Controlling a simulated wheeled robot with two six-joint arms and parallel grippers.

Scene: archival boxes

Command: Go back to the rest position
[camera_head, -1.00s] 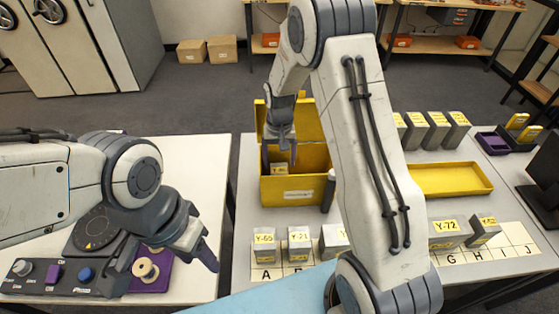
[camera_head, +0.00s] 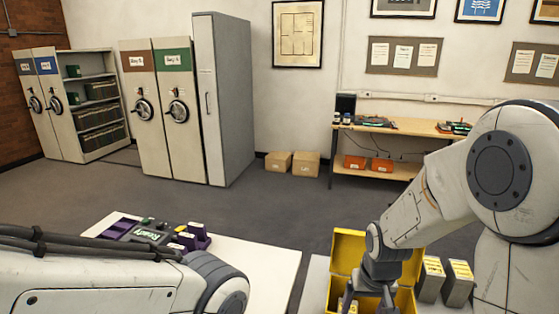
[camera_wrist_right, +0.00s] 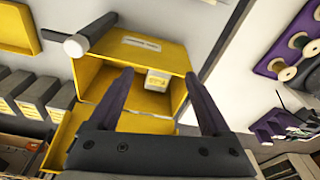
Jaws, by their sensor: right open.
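My right gripper (camera_head: 367,300) is low in the head view, in front of the open yellow box (camera_head: 348,246). In the right wrist view its two dark fingers (camera_wrist_right: 161,82) are spread apart with nothing between them. The yellow box also shows there (camera_wrist_right: 112,82), beyond the fingers. A small item with a white label (camera_wrist_right: 158,79) is inside the box. My left arm crosses the lower left of the head view, but its gripper is outside the frame.
Grey boxes with yellow labels (camera_head: 430,282) stand right of the yellow box. A white table (camera_head: 262,262) at left holds a purple tray (camera_head: 193,240). In the wrist view, a dark cylinder with a pale end (camera_wrist_right: 76,48) is beside the yellow box.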

